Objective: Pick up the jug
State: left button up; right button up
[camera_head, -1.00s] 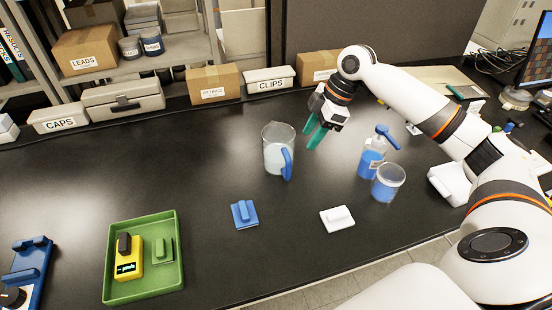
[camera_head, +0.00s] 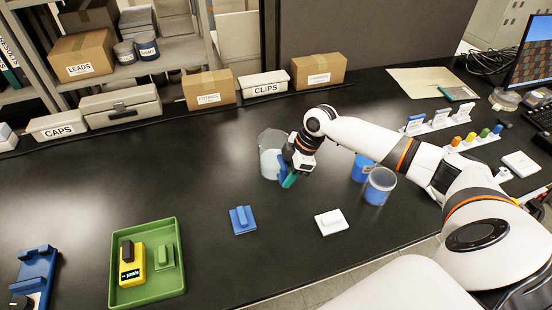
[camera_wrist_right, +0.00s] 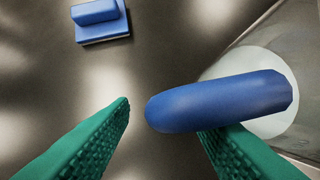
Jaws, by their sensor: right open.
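The jug (camera_head: 268,158) is a clear beaker-like vessel with pale contents and a blue handle. It stands upright on the black bench, partly hidden behind my right gripper (camera_head: 288,180). The right gripper has green fingers and is at the handle side of the jug. In the right wrist view, the blue handle (camera_wrist_right: 220,101) lies in front of the right-hand finger, and the left-hand finger stands apart from it. The right gripper (camera_wrist_right: 165,120) is open; I cannot tell whether a finger touches the handle. My left gripper is not in view.
Two blue-filled containers, one a beaker (camera_head: 379,187), stand right of the jug beneath my right arm. A blue block (camera_head: 243,220) and a white block (camera_head: 331,222) lie in front. A green tray (camera_head: 172,284) is at front left. Boxes (camera_head: 209,89) line the back.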

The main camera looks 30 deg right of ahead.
jog(key=shift+w+f, duration=0.1)
jog(key=shift+f, duration=0.05)
jog(key=shift+c, duration=0.3)
grip_shut()
jog(key=shift+r, duration=0.2)
notch_tip(320, 180, up, 9)
jog(key=b, duration=0.2)
jog(key=shift+r+b, duration=0.1)
jog(key=shift+b, duration=0.25)
jog(key=shift+r, duration=0.35)
